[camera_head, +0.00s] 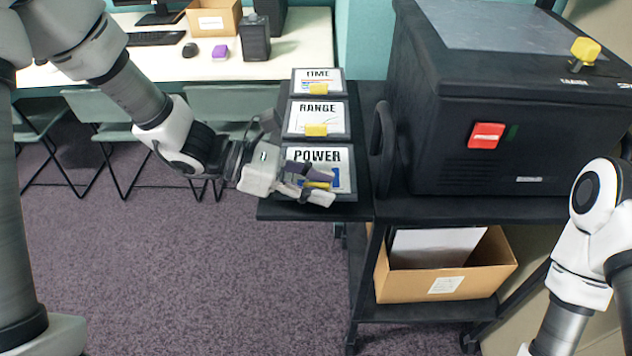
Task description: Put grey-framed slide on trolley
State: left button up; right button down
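Three framed slides with yellow tabs lie in a row on the side shelf of the black trolley (420,208): TIME (305,76) at the back, RANGE (306,107) in the middle, POWER (310,154) in front. Their frames look dark grey to black; I cannot tell which one counts as the grey-framed slide. My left gripper (326,187) is at the front part of the POWER slide, with its fingers on either side of the yellow tab. I cannot tell whether they press on the tab. The fingers hide part of the slide's lower half. My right gripper is out of view.
A large black projector-like machine (440,150) with a red switch (487,134) fills the trolley top. A cardboard box (410,288) with a pale panel inside stands on the lower shelf. Behind are a white desk (300,40) and chairs. Carpet at left front is clear.

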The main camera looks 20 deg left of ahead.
pick_arm(q)
jog(key=shift+r, duration=0.25)
jog(key=shift+a+r+p, duration=0.15)
jog(key=shift+a+p, duration=0.1)
jog(key=shift+p, duration=0.05)
jog(key=p+v, duration=0.6)
jog(key=v, duration=0.5)
jog(key=shift+a, duration=0.2)
